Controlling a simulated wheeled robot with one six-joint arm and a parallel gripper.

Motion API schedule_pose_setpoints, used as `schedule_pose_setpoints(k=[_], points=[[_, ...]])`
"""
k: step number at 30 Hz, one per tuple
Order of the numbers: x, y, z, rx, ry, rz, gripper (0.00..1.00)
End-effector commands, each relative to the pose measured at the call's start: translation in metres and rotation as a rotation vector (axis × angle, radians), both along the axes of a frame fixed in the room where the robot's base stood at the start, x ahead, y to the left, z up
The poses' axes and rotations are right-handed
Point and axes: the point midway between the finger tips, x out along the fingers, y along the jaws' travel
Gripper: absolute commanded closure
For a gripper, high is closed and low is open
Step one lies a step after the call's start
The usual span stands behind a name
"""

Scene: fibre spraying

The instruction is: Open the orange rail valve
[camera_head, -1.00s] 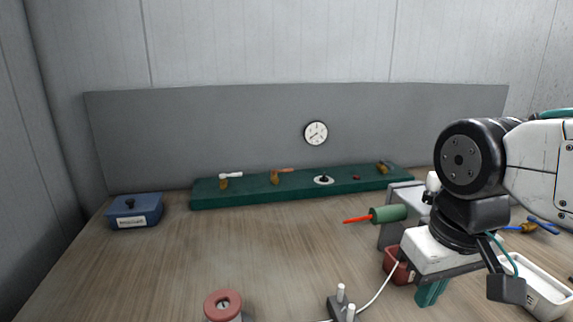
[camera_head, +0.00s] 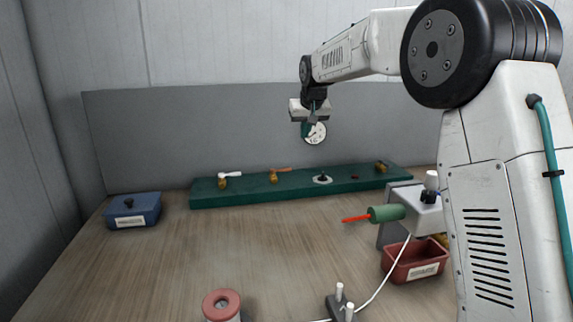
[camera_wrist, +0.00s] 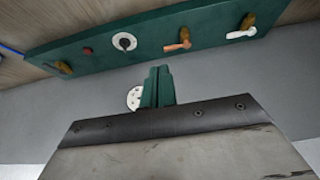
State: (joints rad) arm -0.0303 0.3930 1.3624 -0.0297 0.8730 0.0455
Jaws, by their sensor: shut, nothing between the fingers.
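The orange rail valve (camera_head: 281,170) sits on the dark green rail (camera_head: 232,196) at the back of the bench, with a brass body and an orange lever pointing right. It also shows upside down in the wrist view (camera_wrist: 178,46). My gripper (camera_head: 306,130) hangs above the rail, up and to the right of that valve, apart from it and partly over the wall gauge. In the wrist view its teal fingers (camera_wrist: 157,88) are together and empty. A similar valve with a white lever (camera_head: 230,174) is left of the orange one.
The rail also carries a black knob (camera_head: 323,179), a red button (camera_head: 354,177) and another brass valve (camera_head: 381,167). A gauge (camera_head: 317,134) is on the grey panel. A blue box (camera_head: 134,211) stands left; a red bin (camera_head: 412,262) stands right. The bench middle is clear.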

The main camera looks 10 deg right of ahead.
Motion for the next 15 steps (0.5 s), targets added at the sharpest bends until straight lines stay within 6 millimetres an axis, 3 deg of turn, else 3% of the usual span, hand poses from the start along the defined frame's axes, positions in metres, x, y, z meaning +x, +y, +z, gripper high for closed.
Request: schedule_pose_setpoints(k=[1, 6, 10, 15], points=[[0.03, 0.002, -0.016, 0.0, -0.015, 0.001, 1.0], [0.11, 0.009, -0.057, 0.003, -0.085, 0.003, 1.0], [0.15, 0.013, -0.085, 0.005, -0.126, 0.004, 1.0], [0.175, 0.016, -0.105, 0.007, -0.155, 0.004, 1.0]])
